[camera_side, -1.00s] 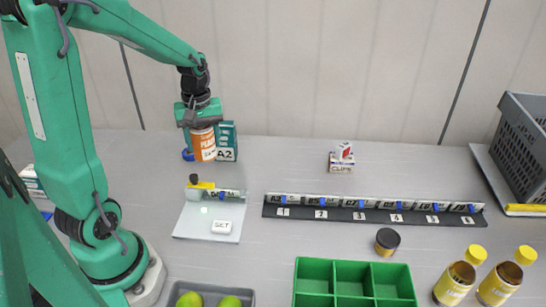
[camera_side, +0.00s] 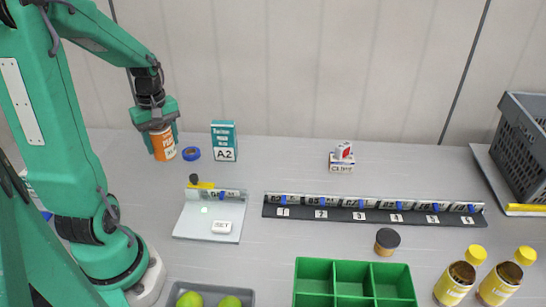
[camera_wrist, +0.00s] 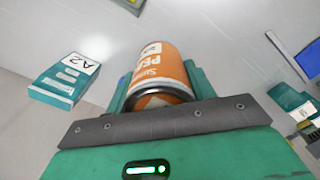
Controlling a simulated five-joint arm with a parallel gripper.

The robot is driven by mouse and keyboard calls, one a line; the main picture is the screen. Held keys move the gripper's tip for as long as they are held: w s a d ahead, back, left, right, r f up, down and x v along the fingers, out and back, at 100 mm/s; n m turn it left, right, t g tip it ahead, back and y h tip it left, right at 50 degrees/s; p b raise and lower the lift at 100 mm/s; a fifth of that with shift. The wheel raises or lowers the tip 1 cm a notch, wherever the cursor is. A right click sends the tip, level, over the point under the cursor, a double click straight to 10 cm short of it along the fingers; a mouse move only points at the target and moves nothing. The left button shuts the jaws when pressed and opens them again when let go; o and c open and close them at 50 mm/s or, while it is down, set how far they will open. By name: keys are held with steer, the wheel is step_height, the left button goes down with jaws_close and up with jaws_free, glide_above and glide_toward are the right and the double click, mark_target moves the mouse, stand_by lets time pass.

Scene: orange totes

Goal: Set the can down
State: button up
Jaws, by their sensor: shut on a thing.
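The can (camera_side: 163,146) is orange with a white label band and hangs upright below my gripper (camera_side: 158,128) at the back left. My gripper is shut on it. In the wrist view the can (camera_wrist: 160,72) sits between the fingers of my gripper (camera_wrist: 158,85), with its label partly readable. Its lower end is close to the table, but I cannot tell whether it touches.
A teal box marked A2 (camera_side: 224,141) and a blue tape roll (camera_side: 191,153) stand right of the can. A white plate with a fixture (camera_side: 190,222) lies in front. A black numbered rail (camera_side: 375,213) and a green divided tray (camera_side: 355,270) are farther right.

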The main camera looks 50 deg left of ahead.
steer(key=s+a+f, duration=0.2)
steer(key=a, duration=0.1)
steer(key=s+a+f, duration=0.2)
steer(key=a, duration=0.1)
steer(key=s+a+f, duration=0.2)
steer(key=a, duration=0.1)
steer(key=shift+a+f, duration=0.35)
steer(key=shift+f, duration=0.1)
steer(key=shift+f, duration=1.9)
steer(key=shift+f, duration=0.2)
steer(key=o, duration=1.2)
steer(key=shift+r, duration=0.1)
